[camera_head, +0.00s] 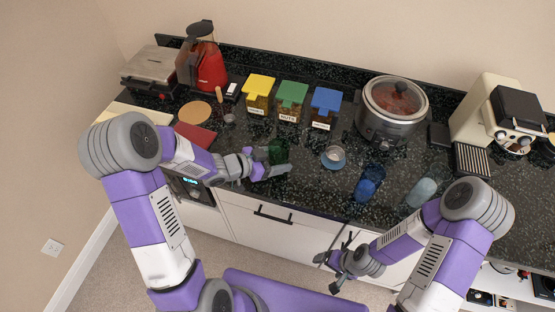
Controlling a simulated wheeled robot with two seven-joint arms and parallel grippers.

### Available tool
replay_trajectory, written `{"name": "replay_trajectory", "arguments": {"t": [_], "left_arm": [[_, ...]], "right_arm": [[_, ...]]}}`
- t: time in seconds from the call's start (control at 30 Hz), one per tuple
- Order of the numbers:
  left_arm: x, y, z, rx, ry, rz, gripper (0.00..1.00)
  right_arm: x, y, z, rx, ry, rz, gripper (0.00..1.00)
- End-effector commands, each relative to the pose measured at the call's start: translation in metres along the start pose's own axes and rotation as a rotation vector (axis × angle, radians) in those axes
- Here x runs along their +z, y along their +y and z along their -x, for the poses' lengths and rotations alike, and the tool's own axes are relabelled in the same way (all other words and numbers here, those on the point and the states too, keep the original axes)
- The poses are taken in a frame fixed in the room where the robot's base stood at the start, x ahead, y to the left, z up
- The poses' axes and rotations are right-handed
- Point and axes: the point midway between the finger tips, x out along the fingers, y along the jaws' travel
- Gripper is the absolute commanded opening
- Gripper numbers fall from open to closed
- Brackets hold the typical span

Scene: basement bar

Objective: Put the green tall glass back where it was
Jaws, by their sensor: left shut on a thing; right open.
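The green tall glass (277,150) is at the left-middle of the dark counter. It is partly hidden by my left gripper (279,163), which is shut on it. I cannot tell whether the glass touches the counter. My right gripper (328,272) is open and empty, low in front of the cabinet doors and apart from everything on the counter.
Yellow (258,93), green (290,101) and blue-lidded (324,107) containers stand behind the glass. A cup on a blue saucer (333,159), a blue glass (369,182) and a pale blue glass (421,192) stand to the right. A slow cooker (391,110) is farther back.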

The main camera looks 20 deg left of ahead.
Motion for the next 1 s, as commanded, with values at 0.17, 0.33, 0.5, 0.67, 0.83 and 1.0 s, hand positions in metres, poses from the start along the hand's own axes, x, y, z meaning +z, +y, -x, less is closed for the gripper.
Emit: {"name": "replay_trajectory", "arguments": {"t": [0.17,0.33,0.5,0.67,0.83,1.0], "left_arm": [[0.000,0.000,-0.001,0.000,0.002,-0.001,0.17],[0.003,0.000,-0.001,0.000,0.000,0.000,0.77],[0.003,0.000,-0.001,0.000,0.000,0.000,0.92],[0.003,0.000,-0.001,0.000,0.000,0.000,0.92],[-0.003,-0.001,0.004,-0.002,0.000,0.000,0.92],[-0.003,-0.001,0.036,-0.006,0.000,0.001,0.92]], "right_arm": [[0.000,0.000,-0.001,0.000,0.000,0.000,0.88],[0.000,0.001,-0.002,0.000,0.000,0.000,0.88],[0.000,0.001,-0.002,0.000,0.000,0.000,0.88],[0.000,0.001,-0.002,0.000,0.000,0.000,0.88],[0.000,-0.001,0.003,0.000,0.000,0.000,0.88],[0.000,-0.003,0.008,0.000,0.000,0.000,0.88]]}}
